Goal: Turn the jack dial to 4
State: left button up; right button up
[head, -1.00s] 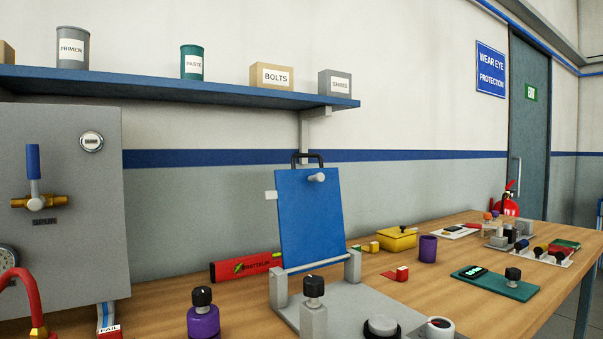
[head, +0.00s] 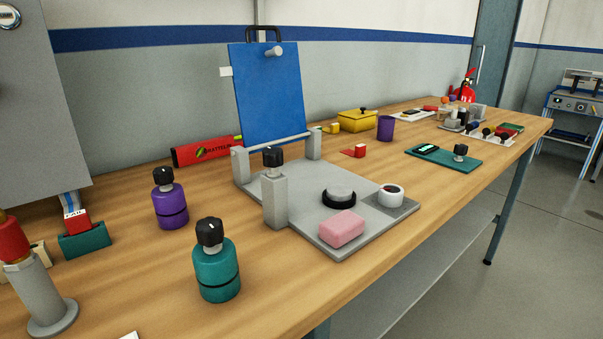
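Several black knobs show in the head view, and none has a readable number. One knob (head: 209,233) tops a squat teal body (head: 217,274) at the front of the bench. Another knob (head: 163,177) tops a purple body (head: 171,206) behind it. A third knob (head: 273,157) sits on a grey post (head: 275,202) at the left edge of a grey base plate (head: 300,237). I cannot tell from labels which is the jack dial. Neither gripper is in view.
A blue panel (head: 270,95) stands upright on the plate, with a pink block (head: 341,229), black-ringed disc (head: 340,194) and white cup-like dial (head: 391,195) nearby. A teal board (head: 443,158) lies farther right. Bare wood (head: 330,283) runs along the front.

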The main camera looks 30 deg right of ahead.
aim_at(390, 195)
jog(key=z, duration=1.45)
